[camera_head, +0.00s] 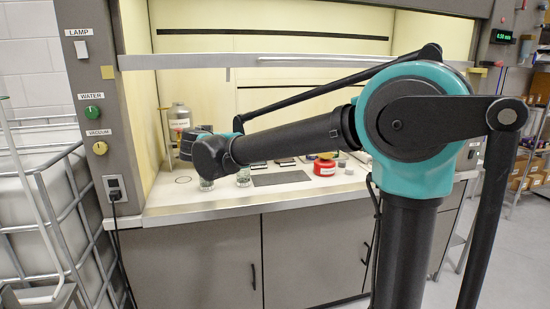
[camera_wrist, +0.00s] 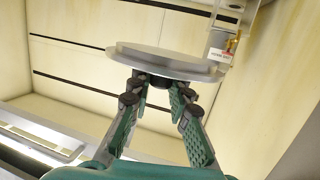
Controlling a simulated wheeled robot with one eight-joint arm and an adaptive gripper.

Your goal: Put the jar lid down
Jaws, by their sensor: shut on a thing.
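The jar lid (camera_wrist: 165,62) is a flat grey disc with a short dark knob, seen in the wrist view beyond my fingertips. My gripper (camera_wrist: 160,86) is shut on the knob, with one green-padded finger on each side. In the head view my arm reaches into the left part of the fume hood, and its wrist end hides the fingers and lid. Two clear glass vessels show low beside the wrist, one (camera_head: 207,185) just under it and one (camera_head: 243,178) to its right. The lid's height above the worktop cannot be told.
The pale worktop (camera_head: 215,207) holds a grey labelled bottle (camera_head: 180,122) at back left, a dark mat (camera_head: 280,178) and a red container (camera_head: 325,167) to the right. A thin dark ring (camera_head: 183,179) marks bare worktop at left. The raised sash (camera_head: 300,59) crosses above.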

